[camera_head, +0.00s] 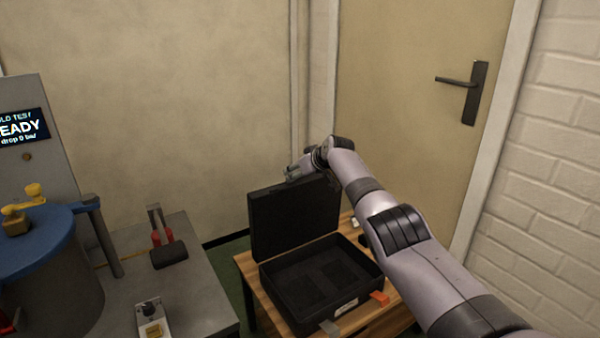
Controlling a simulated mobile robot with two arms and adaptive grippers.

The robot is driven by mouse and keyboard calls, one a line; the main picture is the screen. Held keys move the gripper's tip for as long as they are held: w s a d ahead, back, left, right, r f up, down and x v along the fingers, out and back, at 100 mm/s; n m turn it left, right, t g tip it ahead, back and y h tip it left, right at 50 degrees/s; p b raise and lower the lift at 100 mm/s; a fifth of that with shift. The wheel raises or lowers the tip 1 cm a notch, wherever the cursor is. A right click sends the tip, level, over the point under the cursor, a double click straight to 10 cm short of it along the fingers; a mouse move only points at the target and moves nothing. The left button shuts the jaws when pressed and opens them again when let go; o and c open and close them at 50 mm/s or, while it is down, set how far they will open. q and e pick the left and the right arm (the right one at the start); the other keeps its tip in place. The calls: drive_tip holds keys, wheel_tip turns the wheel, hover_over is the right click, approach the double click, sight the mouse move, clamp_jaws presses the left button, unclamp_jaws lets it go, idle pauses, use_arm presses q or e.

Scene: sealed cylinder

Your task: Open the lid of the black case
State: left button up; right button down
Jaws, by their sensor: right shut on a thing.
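The black case (322,279) sits on a small wooden table. Its lid (293,217) stands up, about upright, at the back of the case. The inside shows dark, with recesses in the foam. An orange latch (379,298) and a grey latch (330,327) are at the front edge. My right gripper (297,171) is at the top edge of the lid, shut on the lid, with its fingers partly hidden by the wrist. My left gripper is not in view.
The wooden table (247,265) stands by a beige door. At left is a grey bench (200,290) with a small black and red fixture (166,250). A blue round plate (35,240) and a display (22,127) are further left.

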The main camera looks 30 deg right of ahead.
drive_tip(key=c, duration=0.7)
unclamp_jaws()
drive_tip(key=shift+a+f, duration=0.1)
drive_tip(key=shift+f, duration=0.6)
drive_tip(key=shift+s+r, duration=0.1)
drive_tip(key=shift+r, duration=0.15)
drive_tip(key=shift+s+d+r, duration=0.25)
drive_tip(key=shift+s+r, duration=0.1)
drive_tip(key=v, duration=1)
drive_tip(key=shift+s+a+r, duration=0.2)
drive_tip(key=shift+s+r, duration=0.05)
drive_tip(key=shift+r, duration=0.1)
drive_tip(key=shift+c, duration=0.3)
